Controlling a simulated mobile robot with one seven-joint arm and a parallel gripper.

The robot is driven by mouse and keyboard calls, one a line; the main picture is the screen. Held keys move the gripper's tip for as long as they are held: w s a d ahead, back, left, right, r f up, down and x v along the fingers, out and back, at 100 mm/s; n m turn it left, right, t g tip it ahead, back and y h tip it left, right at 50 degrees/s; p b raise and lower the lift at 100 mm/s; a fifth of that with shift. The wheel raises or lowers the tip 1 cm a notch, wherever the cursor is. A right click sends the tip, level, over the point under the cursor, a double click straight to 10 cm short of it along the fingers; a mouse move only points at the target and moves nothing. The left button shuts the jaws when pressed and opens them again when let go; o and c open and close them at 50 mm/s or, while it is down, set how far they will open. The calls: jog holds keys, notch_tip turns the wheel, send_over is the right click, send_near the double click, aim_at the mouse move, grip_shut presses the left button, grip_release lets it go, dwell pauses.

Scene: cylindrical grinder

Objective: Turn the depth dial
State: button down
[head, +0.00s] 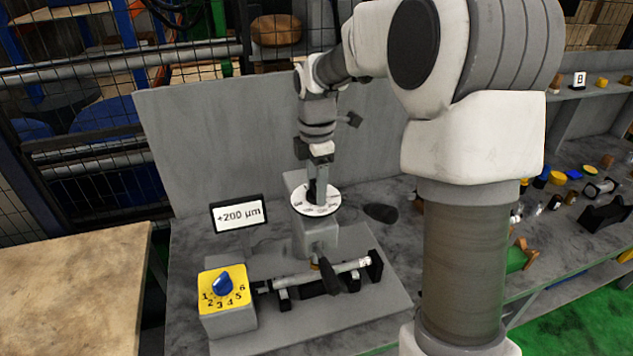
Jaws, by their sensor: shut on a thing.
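The depth dial (302,203) is a white disc with dark marks, tilted on top of the grey grinder head in the head view. My gripper (319,193) points down onto its middle and is shut on it. The fingers hide the centre of the dial and whatever they grasp there. A sign (238,214) reading "+200 µm" stands to the left of the dial.
A yellow selector (235,299) with a blue knob and numbers sits at the front left. A cylindrical workpiece (345,268) lies across the fixture below the dial. A grey panel (220,140) stands behind. Shelves with small parts are at right.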

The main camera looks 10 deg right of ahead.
jog(key=n+p, duration=0.1)
jog(key=n, duration=0.2)
jog(key=shift+r+n, duration=0.15)
jog(key=shift+n, duration=0.15)
jog(key=shift+n+p, duration=0.8)
jog(key=shift+n, duration=0.8)
jog(key=shift+c, duration=1.4)
grip_release()
notch_tip(320, 180, up, 17)
jog(key=shift+b, duration=0.3)
jog(key=shift+s+a+r, duration=0.1)
